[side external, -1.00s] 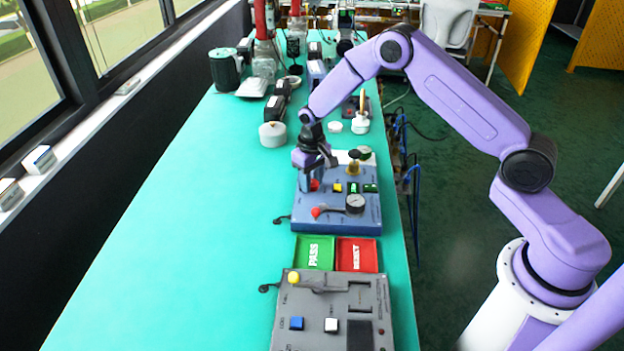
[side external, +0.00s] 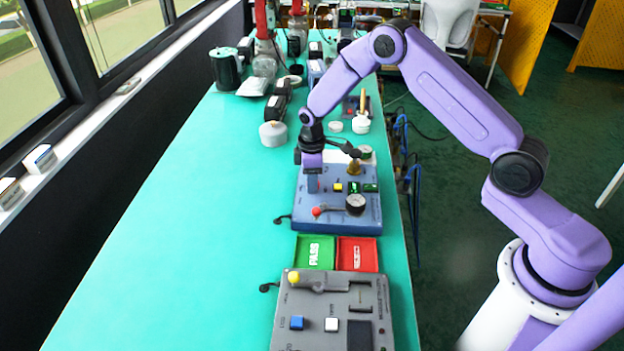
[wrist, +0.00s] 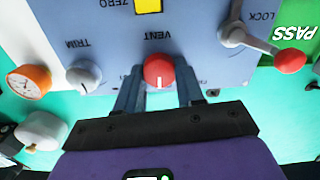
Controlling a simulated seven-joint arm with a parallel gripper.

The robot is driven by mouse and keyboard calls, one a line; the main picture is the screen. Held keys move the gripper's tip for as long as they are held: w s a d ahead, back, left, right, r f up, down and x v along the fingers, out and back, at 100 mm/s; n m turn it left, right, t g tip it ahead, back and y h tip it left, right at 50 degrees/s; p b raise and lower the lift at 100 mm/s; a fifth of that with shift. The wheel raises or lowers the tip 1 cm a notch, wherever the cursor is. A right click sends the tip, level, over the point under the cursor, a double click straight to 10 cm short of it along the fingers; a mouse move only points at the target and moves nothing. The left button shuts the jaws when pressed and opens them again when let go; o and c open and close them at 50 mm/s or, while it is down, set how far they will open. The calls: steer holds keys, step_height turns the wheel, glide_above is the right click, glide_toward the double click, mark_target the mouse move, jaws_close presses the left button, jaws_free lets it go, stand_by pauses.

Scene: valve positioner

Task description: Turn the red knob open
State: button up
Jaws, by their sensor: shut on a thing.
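The red knob (wrist: 158,71), by the word VENT, sits on the face of the blue-grey valve panel (wrist: 215,40). A pale mark on the knob points toward the bottom of the wrist picture. My gripper (wrist: 158,82) has one finger on each side of the knob and is shut on it. In the side view my gripper (side external: 312,185) points down at the left part of the panel (side external: 345,228) and hides most of the knob.
A brass-coloured fitting is close to my wrist. Green (side external: 315,263) and red (side external: 357,265) trays lie in front. The table's left side (side external: 180,235) is clear.

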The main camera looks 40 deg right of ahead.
steer(key=shift+w+n, duration=0.1)
steer(key=shift+n, duration=0.5)
steer(key=o, duration=1)
steer(key=shift+o, duration=0.2)
step_height(320, 180, up, 18)
steer(key=shift+f, duration=0.25)
